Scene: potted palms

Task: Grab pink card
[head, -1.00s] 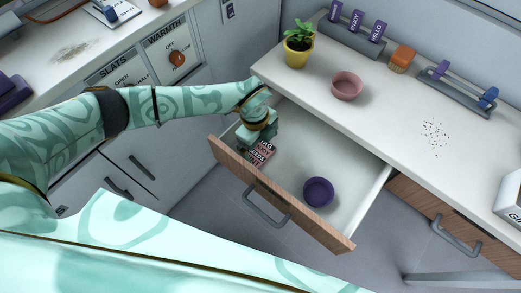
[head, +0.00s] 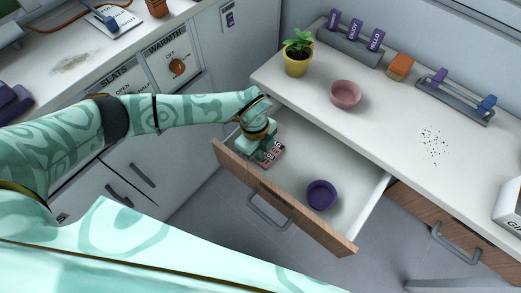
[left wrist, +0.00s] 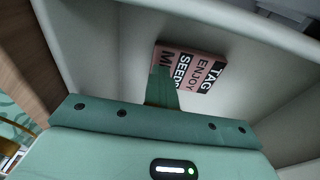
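The pink card (head: 273,154) lies inside the open drawer, near its left front part, with black and white word strips on it. In the left wrist view the card (left wrist: 199,66) shows the words TAG, ENJOY and SEEDS, with a fourth strip partly covered. My left gripper (head: 261,152) reaches down into the drawer and covers part of the card. In the left wrist view its finger part (left wrist: 163,88) overlaps the card's lower left portion. Whether the fingers pinch the card or only stand over it is hidden. My right gripper is not in view.
The drawer (head: 283,196) has a wooden front and holds a purple bowl (head: 322,195) right of the card. On the counter above stand a potted plant (head: 298,53), a pink bowl (head: 345,95) and an orange block (head: 400,67). The drawer's middle is free.

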